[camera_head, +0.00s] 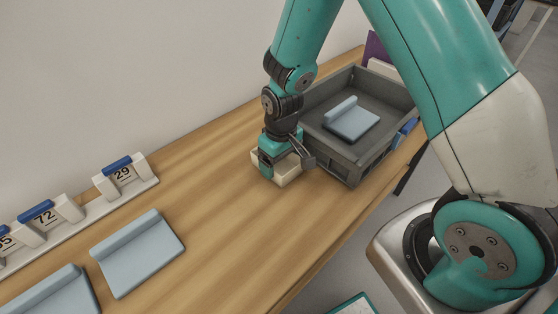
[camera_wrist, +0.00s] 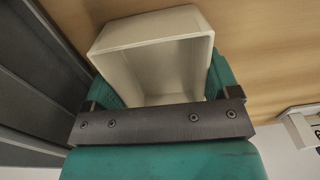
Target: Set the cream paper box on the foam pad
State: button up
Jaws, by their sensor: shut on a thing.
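The cream paper box (camera_head: 289,175) is held low at the table, close to the left side of the grey crate. I cannot tell whether its base touches the wood. My gripper (camera_head: 277,157) is shut on it from above and hides part of it. In the wrist view the open, empty box (camera_wrist: 155,55) sits between the teal fingers. A light blue foam pad (camera_head: 351,119) with a raised back edge lies inside the crate. A similar blue pad (camera_head: 138,257) lies on the table at the left, and another pad (camera_head: 52,292) is cut off at the lower left.
The grey crate (camera_head: 343,169) stands right of my gripper, its walls rising beside the box. White holders with number cards, one reading 29 (camera_head: 121,174), line the wall side. The wooden table (camera_head: 225,225) is clear between the box and the left pads.

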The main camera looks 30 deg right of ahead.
jog(key=shift+f, duration=0.2)
jog(key=o, duration=0.8)
jog(key=shift+r, duration=0.1)
